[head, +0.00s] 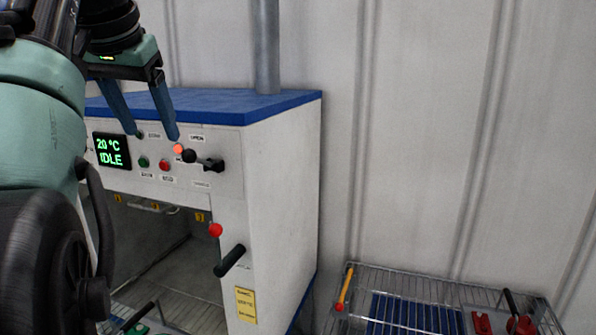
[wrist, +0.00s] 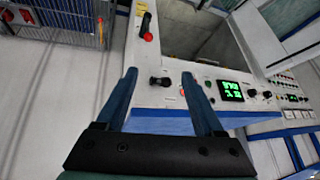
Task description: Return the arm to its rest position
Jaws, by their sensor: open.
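My gripper (head: 142,116) is at the upper left of the head view, in front of the control panel of a white oven-like machine with a blue top (head: 215,105). Its two blue fingers are spread apart with nothing between them. In the wrist view my gripper (wrist: 160,88) also shows open and empty, with the panel beyond the fingertips. My arm fills the left side of the head view and hides part of the machine.
The panel has a display (head: 110,150) reading "20 °C IDLE", buttons and a black knob (head: 210,165). A black handle (head: 230,260) sticks out below. The chamber is open. A wire rack (head: 400,283) with tools stands at the lower right.

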